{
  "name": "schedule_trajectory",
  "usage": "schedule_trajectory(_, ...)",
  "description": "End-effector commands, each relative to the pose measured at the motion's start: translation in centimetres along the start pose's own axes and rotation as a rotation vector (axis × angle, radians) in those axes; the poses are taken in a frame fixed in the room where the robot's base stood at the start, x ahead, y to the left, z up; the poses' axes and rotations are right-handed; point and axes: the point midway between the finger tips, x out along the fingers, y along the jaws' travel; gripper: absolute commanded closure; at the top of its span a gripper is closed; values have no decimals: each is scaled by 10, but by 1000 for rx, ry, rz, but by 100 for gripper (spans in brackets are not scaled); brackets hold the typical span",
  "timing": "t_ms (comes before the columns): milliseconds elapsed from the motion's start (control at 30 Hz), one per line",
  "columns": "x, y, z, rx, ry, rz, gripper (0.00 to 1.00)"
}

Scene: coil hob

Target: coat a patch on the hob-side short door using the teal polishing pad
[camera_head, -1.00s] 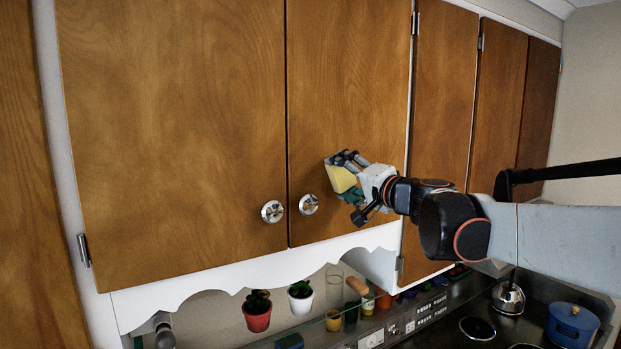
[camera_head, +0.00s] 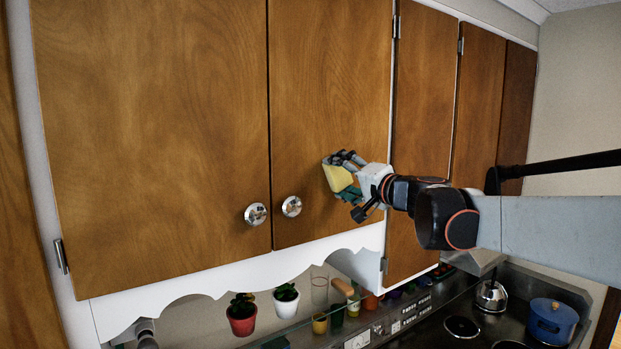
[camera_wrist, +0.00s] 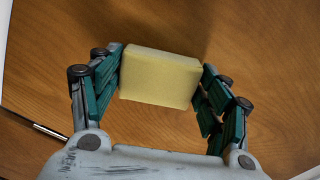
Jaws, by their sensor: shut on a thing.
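My gripper (camera_head: 345,176) is shut on a pale yellow block (camera_head: 337,179), sponge-like in look. The wrist view shows the block (camera_wrist: 160,77) clamped between both fingers, which have teal inner pads. The held block is yellow, not teal. The gripper is in front of the right-hand wooden door (camera_head: 330,100) of the two with round knobs, to the right of its knob (camera_head: 291,206). The block's far face is hidden, so I cannot tell whether it touches the door. No coated patch can be made out.
The left knobbed door (camera_head: 150,130) is closed beside it. More wooden doors (camera_head: 430,90) stand to the right. Below are a scalloped white valance (camera_head: 220,278), potted plants (camera_head: 242,315), jars, a kettle (camera_head: 491,296) and a blue pot (camera_head: 551,321) by the hob (camera_head: 461,327).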

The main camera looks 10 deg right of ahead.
Motion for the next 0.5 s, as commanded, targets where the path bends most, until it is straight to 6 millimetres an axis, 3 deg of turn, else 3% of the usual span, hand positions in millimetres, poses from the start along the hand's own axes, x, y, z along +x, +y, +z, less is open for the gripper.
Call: schedule_trajectory(500,1,14,-31,0,1,1,49)
